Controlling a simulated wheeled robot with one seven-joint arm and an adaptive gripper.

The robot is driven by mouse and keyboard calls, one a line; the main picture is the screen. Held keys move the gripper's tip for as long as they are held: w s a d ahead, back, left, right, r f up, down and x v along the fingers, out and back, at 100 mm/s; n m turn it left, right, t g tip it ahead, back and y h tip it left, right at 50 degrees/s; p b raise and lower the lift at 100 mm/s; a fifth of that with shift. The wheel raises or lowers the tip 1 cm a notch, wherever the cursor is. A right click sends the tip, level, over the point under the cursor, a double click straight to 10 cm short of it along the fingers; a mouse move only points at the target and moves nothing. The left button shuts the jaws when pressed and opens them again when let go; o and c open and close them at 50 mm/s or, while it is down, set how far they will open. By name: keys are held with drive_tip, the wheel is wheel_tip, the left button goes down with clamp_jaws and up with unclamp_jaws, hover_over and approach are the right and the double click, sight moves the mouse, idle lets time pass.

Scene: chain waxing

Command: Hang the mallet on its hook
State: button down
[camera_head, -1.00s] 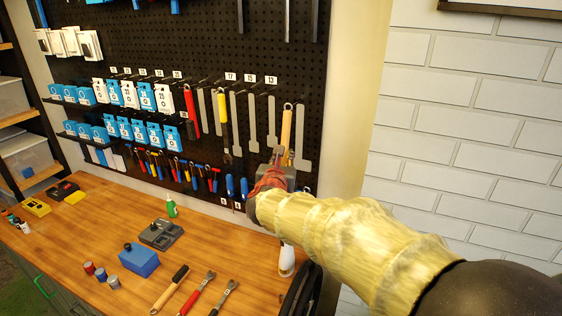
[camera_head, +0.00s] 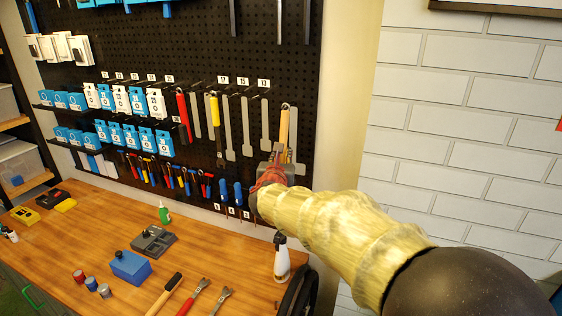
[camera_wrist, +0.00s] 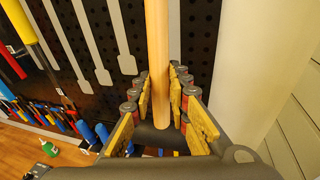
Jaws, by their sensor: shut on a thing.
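The mallet has a pale wooden handle (camera_head: 284,126) with a loop at its top, and a grey head low down, partly hidden by my gripper. My gripper (camera_head: 277,165) is shut on the handle, just above the head, and holds the mallet upright in front of the black pegboard's right edge. In the wrist view the handle (camera_wrist: 157,60) runs up between the yellow-padded fingers (camera_wrist: 161,95), with the dark head (camera_wrist: 160,138) below. The loop is close to the pegboard; I cannot tell whether it is on a hook.
The pegboard (camera_head: 180,45) carries grey flat tools (camera_head: 247,130), a yellow-handled tool (camera_head: 214,110) and a red-handled one to the left. Blue-handled tools (camera_head: 238,193) hang below. A white bottle (camera_head: 281,262) stands on the wooden workbench (camera_head: 210,245). A white brick wall is at the right.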

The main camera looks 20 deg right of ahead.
drive_tip(key=shift+w+d+f+t+h+b, duration=0.2)
drive_tip(key=shift+w+d+t+b, duration=0.25)
drive_tip(key=shift+b, duration=1.75)
drive_tip(key=shift+w+d+f+t+h+b, duration=0.15)
drive_tip(key=shift+w+d+t+b, duration=0.25)
drive_tip(key=shift+b, duration=1.75)
drive_tip(key=shift+w+d+r+n+b, duration=0.15)
drive_tip(key=shift+n+b, duration=0.15)
drive_tip(key=shift+b, duration=0.6)
drive_tip(key=c, duration=1.8)
unclamp_jaws()
drive_tip(key=shift+c, duration=0.2)
drive_tip(key=shift+o, duration=1.1)
drive_tip(key=shift+f, duration=0.2)
drive_tip(key=shift+r, duration=0.1)
drive_tip(key=b+v, duration=0.1)
drive_tip(key=v, duration=0.8)
